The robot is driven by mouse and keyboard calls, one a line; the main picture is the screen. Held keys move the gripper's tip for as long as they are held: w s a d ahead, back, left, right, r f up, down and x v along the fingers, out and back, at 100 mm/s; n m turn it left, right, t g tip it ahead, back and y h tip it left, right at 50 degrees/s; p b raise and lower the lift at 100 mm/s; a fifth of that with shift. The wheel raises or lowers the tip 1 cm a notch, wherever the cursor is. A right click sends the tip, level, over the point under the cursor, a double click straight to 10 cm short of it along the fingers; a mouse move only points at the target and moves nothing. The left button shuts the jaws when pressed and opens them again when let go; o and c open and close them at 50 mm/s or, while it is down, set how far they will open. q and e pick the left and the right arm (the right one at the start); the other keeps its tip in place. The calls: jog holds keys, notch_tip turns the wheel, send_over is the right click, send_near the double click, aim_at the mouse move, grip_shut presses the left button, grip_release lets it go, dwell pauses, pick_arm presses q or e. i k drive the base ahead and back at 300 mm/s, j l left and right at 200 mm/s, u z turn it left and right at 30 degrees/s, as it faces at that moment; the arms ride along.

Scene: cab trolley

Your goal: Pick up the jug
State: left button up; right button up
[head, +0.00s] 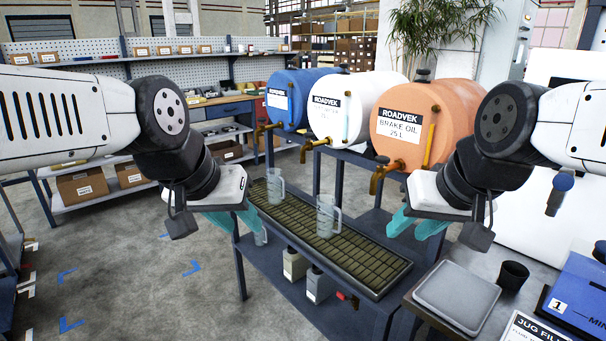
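Two clear jugs with handles stand upright on the slatted drip tray (375,265). The nearer jug (326,217) is near the middle of the tray, and the farther jug (276,187) is near its far left end, below the blue drum. My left gripper (256,226), with teal fingers, is at the tray's left edge, apart from the nearer jug; its finger gap is not clear. My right gripper (412,228) is to the right of the nearer jug, with its teal fingers apart and nothing seen between them.
Blue (292,97), white (350,105) and orange (425,122) drums with taps lie behind the tray. A grey square plate (456,297), a black cup (513,274) and a blue box (580,295) are at the lower right. Small containers (318,285) stand on the shelf below.

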aim_at(275, 184)
jog(key=i+j+u, duration=0.1)
jog(key=i+j, duration=0.6)
jog(key=i+j+u, duration=0.15)
jog(key=i+j, duration=0.45)
jog(key=i, duration=0.15)
